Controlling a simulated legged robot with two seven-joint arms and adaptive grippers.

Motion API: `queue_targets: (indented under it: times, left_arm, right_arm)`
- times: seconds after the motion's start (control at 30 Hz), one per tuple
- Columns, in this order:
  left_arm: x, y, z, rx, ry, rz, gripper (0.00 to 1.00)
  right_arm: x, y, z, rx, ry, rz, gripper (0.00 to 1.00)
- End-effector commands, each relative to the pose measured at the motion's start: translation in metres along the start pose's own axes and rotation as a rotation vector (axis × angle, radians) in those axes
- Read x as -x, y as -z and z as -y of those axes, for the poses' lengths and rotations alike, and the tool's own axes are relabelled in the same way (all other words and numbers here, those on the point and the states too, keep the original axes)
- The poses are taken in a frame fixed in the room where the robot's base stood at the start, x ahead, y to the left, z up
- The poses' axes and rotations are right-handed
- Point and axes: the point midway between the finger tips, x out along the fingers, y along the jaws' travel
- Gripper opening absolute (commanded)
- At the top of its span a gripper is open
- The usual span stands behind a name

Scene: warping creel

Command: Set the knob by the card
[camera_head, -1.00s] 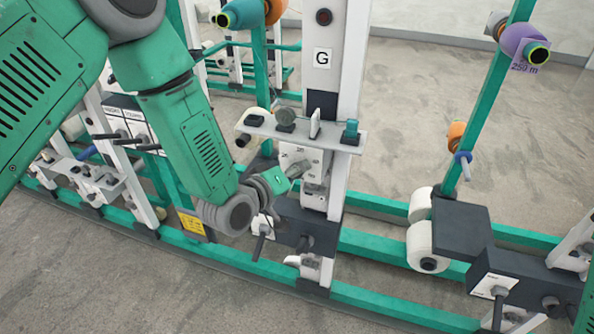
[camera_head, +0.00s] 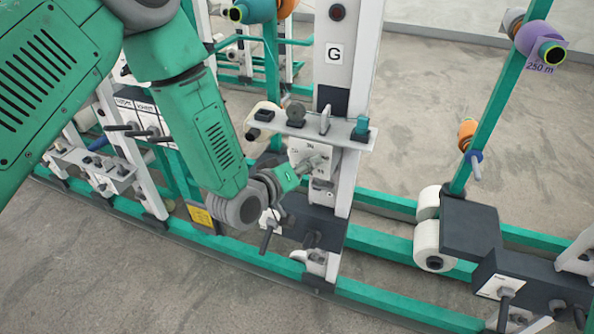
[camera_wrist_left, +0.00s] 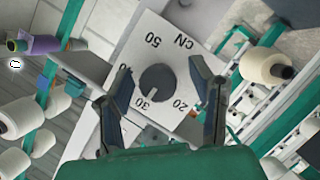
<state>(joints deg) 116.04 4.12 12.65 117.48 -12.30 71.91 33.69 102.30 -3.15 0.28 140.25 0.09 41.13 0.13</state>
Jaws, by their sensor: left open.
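The knob (camera_wrist_left: 158,82) is a dark round dial on a white plate (camera_wrist_left: 150,30) marked 50, cN, 20 and 30, with another number partly hidden by a finger. Its pale mark points toward the 30. In the head view the plate (camera_head: 299,148) is on the post below a small shelf. My left gripper (camera_wrist_left: 160,66) is open, one finger on each side of the knob in the picture; I cannot tell whether they touch it. It also shows in front of the plate in the head view (camera_head: 312,163). A purple card (camera_head: 545,66) reads 250 m. My right gripper is not in view.
The post carries a G label (camera_head: 334,53). The shelf (camera_head: 350,134) above the plate holds small parts close to my gripper. A dark box (camera_head: 318,222) with levers sits below. Green rails (camera_head: 385,245) run along the floor.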

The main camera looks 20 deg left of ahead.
Motion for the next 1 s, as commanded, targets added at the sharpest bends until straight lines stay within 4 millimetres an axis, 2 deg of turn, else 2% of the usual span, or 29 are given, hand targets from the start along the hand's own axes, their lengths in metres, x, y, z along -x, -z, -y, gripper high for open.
queue_targets:
  times: [0.17,0.4,0.6,0.73,1.0]
  left_arm:
    - [0.026,0.0,0.001,0.003,0.003,0.001,0.49]
    - [0.078,0.0,0.002,0.002,0.004,0.002,0.49]
    - [0.107,-0.001,0.002,0.001,0.003,0.002,0.49]
    - [0.114,-0.001,0.002,0.0,0.003,0.002,0.49]
    - [0.116,0.0,0.002,0.0,0.002,0.001,0.49]
  right_arm:
    - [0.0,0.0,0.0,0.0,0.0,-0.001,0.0]
    - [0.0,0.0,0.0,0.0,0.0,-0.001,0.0]
    - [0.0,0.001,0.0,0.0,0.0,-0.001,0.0]
    - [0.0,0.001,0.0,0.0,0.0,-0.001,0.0]
    - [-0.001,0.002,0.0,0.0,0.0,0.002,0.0]
